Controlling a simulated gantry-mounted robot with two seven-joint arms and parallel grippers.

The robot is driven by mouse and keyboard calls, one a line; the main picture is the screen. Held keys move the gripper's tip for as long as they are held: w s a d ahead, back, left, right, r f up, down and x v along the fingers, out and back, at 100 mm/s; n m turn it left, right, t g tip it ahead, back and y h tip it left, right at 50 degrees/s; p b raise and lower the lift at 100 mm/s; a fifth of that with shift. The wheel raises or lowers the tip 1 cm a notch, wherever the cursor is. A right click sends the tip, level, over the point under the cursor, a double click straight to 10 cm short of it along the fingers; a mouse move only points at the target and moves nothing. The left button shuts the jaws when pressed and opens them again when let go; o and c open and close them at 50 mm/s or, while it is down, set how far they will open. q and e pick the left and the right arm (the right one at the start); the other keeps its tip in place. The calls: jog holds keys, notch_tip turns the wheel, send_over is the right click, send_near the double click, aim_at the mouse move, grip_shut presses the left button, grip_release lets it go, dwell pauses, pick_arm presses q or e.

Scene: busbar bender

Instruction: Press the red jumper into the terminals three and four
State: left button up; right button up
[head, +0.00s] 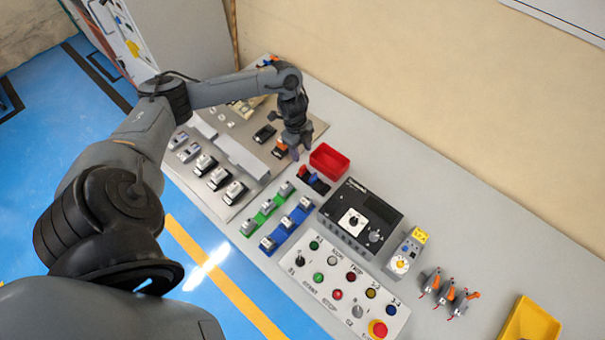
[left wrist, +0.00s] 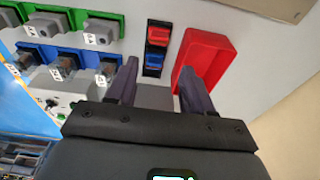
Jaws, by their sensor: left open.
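A small red jumper (left wrist: 158,33) sits in a black holder beside a blue one (left wrist: 153,62); in the head view the red piece (head: 303,171) is just below my left gripper (head: 294,153). My left gripper is open and empty; in the left wrist view its fingertips (left wrist: 158,75) are spread, with the holder showing beyond the gap between them. Green terminal blocks (head: 266,208) and blue terminal blocks (head: 287,224) stand in two rows, with grey labelled tops. I cannot read which are three and four. My right gripper is not in view.
A red tray (head: 329,161) stands close beside the holder. A black control box (head: 360,217), a button panel (head: 345,285) and a yellow tray (head: 530,320) lie farther right. A board with several devices (head: 238,150) is at the left. Bare table is clear along the wall.

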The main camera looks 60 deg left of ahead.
aim_at(303, 167)
pick_arm(q)
jog(key=shift+d+f, duration=0.15)
jog(key=shift+f, duration=1.55)
jog(key=shift+d+f, duration=0.15)
jog(key=shift+f, duration=1.55)
jog(key=shift+d+f, duration=0.15)
jog(key=shift+f, duration=1.55)
jog(key=c, duration=0.8)
jog(key=shift+r, duration=0.15)
